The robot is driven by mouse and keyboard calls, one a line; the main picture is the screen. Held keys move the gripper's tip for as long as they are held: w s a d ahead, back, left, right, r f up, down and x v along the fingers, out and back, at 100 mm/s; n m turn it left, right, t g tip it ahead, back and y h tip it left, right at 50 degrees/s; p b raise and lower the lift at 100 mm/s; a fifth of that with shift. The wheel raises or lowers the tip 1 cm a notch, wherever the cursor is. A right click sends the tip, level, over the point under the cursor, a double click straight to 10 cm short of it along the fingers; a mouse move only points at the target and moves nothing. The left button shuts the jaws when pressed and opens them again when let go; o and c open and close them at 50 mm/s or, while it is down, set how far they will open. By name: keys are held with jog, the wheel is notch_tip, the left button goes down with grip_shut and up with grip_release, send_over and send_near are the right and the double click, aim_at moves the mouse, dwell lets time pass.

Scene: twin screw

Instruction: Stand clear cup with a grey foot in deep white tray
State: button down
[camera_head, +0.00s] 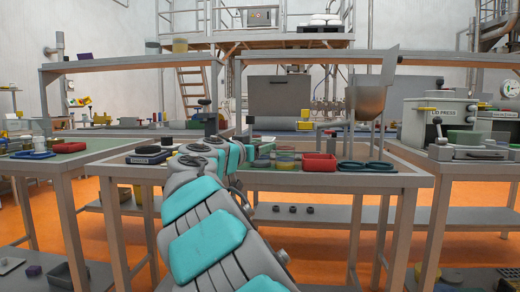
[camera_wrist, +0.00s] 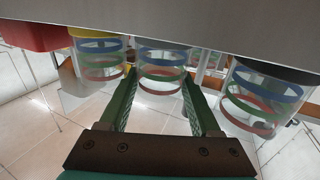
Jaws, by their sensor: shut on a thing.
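In the wrist view, my gripper (camera_wrist: 160,80) has its two green fingers on either side of a clear cup (camera_wrist: 162,68) with blue, green and red rings, and is shut on it. The picture looks upside down, with the bench edge across the top. The cup's foot end meets that grey edge, so I cannot clearly tell its colour. A similar clear cup with a yellow foot (camera_wrist: 98,60) is on the left, and one with a dark foot (camera_wrist: 262,95) on the right. In the head view my arm hides the gripper. I cannot make out a deep white tray for certain.
A red bin (camera_head: 319,163) and blue rings (camera_head: 365,166) lie right of the cups on the middle bench (camera_head: 400,178). A hopper (camera_head: 368,100) stands behind. Side benches flank it. A shallow pale tray (camera_head: 10,265) lies on a low shelf at left.

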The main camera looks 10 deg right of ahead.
jog(key=shift+f, duration=0.1)
jog(key=shift+c, duration=0.5)
grip_release()
jog(key=shift+r+p, duration=0.25)
jog(key=shift+p, duration=0.45)
